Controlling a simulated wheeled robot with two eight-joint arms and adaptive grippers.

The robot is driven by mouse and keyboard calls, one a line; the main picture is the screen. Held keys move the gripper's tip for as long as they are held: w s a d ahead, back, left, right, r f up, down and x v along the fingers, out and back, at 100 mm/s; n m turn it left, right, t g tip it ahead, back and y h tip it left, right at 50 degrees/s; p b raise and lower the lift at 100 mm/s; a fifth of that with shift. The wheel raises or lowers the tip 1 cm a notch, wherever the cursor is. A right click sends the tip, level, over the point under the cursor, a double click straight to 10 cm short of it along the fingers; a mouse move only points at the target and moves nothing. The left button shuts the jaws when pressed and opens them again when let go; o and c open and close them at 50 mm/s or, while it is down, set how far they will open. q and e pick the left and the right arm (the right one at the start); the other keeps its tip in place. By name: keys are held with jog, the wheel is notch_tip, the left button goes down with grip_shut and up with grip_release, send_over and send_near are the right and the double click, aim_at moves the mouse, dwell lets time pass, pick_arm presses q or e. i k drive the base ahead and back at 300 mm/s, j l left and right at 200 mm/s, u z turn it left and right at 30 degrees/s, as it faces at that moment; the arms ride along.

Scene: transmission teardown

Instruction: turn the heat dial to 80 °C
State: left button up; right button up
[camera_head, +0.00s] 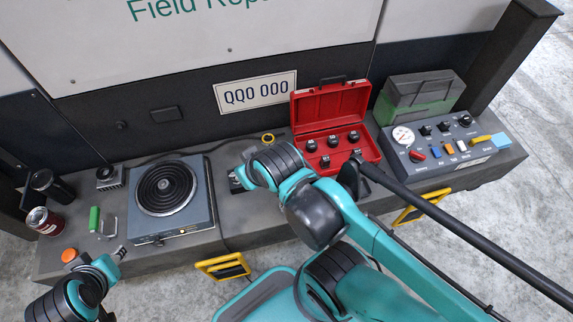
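A blue-grey hot plate (202,205) with a black coiled burner (165,188) stands left of centre on the bench. Its front face carries small controls (160,242), too small for me to read any dial setting or temperature mark. My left gripper (118,256) is at the lower left, in front of the hot plate's left corner and apart from it. My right gripper (238,181) is just right of the hot plate, low over the bench, partly hidden by its own wrist. The finger gaps of both grippers are too small to make out.
A control box (470,150) with a gauge, red knob and switches stands at right. An open red case (332,105) holds several black parts. A green-handled tool (94,218), a red can (44,220) and an orange-topped item (69,256) lie left. Yellow handles (222,266) project in front.

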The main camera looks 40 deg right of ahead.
aim_at(158, 244)
jog(key=j+z, duration=0.25)
jog(key=z, duration=0.15)
jog(key=k+j+z, duration=0.1)
jog(key=j+z, duration=0.35)
jog(key=z, duration=0.3)
jog(key=k+j+z, duration=0.15)
jog(key=k+j, duration=0.25)
jog(key=j, duration=0.2)
jog(key=k+j+z, duration=0.15)
jog(key=k+j, duration=0.25)
jog(key=j, duration=0.15)
